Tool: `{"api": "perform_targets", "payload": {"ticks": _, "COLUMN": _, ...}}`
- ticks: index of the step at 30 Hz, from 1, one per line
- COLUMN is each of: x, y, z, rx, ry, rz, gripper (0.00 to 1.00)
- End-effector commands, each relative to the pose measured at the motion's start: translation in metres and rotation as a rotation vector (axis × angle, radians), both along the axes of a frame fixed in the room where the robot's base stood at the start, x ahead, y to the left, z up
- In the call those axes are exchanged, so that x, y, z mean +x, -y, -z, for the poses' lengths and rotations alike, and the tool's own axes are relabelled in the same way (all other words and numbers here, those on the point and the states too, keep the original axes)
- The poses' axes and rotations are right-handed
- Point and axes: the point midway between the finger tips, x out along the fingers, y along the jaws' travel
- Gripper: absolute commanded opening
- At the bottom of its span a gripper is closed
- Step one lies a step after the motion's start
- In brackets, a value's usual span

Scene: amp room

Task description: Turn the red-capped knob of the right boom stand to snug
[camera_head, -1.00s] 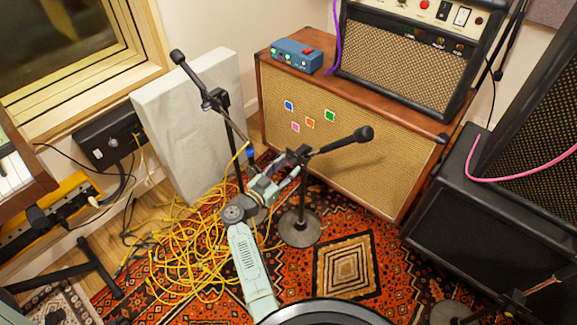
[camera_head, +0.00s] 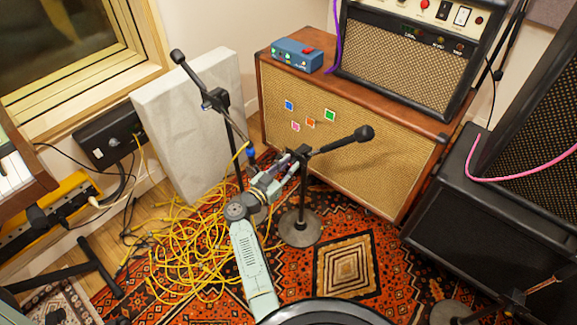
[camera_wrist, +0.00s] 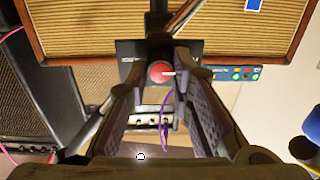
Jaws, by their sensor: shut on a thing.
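The right boom stand (camera_head: 301,195) stands upright on the rug, with its boom reaching up right to a dark microphone (camera_head: 363,133). In the wrist view its red-capped knob (camera_wrist: 158,72) sits between my fingertips, with a pale mark at the cap's right side. My gripper (camera_wrist: 163,75) is shut on the knob, one finger on each side. In the head view my gripper (camera_head: 285,164) meets the stand at its boom joint, from the left; the knob itself cannot be made out there.
A second boom stand (camera_head: 226,125) stands close on the left. Tangled yellow cables (camera_head: 190,245) lie on the rug left of my arm. A wood-framed speaker cabinet (camera_head: 350,120) stands behind, with an amplifier (camera_head: 405,60) and blue pedal (camera_head: 297,55) on it.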

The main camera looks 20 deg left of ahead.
Motion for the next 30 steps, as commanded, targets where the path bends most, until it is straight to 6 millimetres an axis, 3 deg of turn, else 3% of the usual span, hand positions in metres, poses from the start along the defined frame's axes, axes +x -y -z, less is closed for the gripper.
{"api": "perform_targets", "payload": {"ticks": 14, "x": -0.0002, "y": 0.0003, "z": -0.0004, "rx": 0.041, "ry": 0.015, "rz": 0.0, "gripper": 0.0}}
{"api": "perform_targets", "payload": {"ticks": 30, "x": -0.0006, "y": 0.0023, "z": 0.0012, "rx": 0.44, "ry": 0.159, "rz": 0.002, "gripper": 0.0}}
